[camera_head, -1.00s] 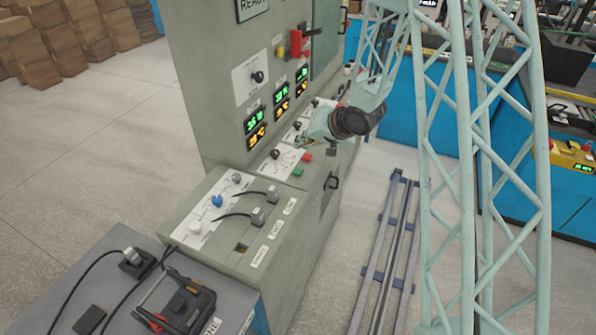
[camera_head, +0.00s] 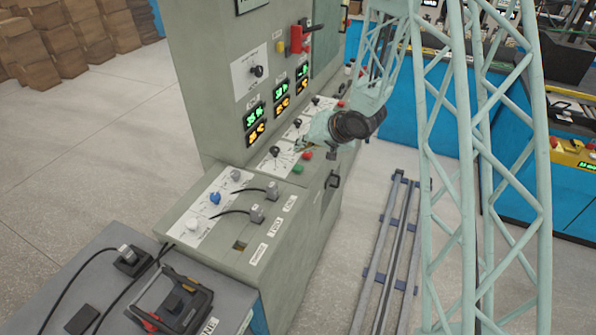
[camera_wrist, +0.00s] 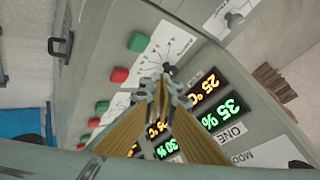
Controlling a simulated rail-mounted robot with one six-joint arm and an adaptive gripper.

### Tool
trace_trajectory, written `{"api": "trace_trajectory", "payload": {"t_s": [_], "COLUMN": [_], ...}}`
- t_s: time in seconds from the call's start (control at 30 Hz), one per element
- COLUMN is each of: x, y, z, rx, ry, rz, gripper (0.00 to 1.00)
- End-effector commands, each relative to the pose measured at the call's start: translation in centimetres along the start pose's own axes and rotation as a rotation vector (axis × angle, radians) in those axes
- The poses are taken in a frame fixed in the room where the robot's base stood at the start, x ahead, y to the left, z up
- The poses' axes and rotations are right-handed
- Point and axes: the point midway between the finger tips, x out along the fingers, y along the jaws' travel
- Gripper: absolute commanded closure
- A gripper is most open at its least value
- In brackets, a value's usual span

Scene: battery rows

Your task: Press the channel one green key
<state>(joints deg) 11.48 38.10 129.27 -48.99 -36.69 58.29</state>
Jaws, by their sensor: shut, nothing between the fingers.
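The channel one green key (camera_head: 298,169) is on the sloping desk of the grey-green cabinet, in the row nearest the camera. In the wrist view the green key (camera_wrist: 138,42) is at the upper left of the fingertips, with a red key (camera_wrist: 120,75) below it. The display marked ONE (camera_wrist: 222,112) is at the right. My gripper (camera_wrist: 165,80) is shut and empty, its tips over the dial plate beside the keys, apart from the green key. In the head view my gripper (camera_head: 306,143) is above the desk; its tips are small and partly hard to make out.
More green keys (camera_wrist: 102,106) and red keys belong to the further channels. A dial knob (camera_head: 275,152) stands near the gripper tips. A cabinet handle (camera_head: 333,181) sticks out on the side. Plugs with cables (camera_head: 257,214) occupy the near end of the desk.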

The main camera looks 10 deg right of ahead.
Motion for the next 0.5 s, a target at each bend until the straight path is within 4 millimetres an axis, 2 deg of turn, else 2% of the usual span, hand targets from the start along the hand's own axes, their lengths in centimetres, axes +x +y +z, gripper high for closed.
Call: {"api": "trace_trajectory", "payload": {"t_s": [0.5], "x": [2.1], "y": [1.6], "z": [1.6], "rx": [0.0], "ry": [0.0], "rz": [0.0], "gripper": [1.0]}}
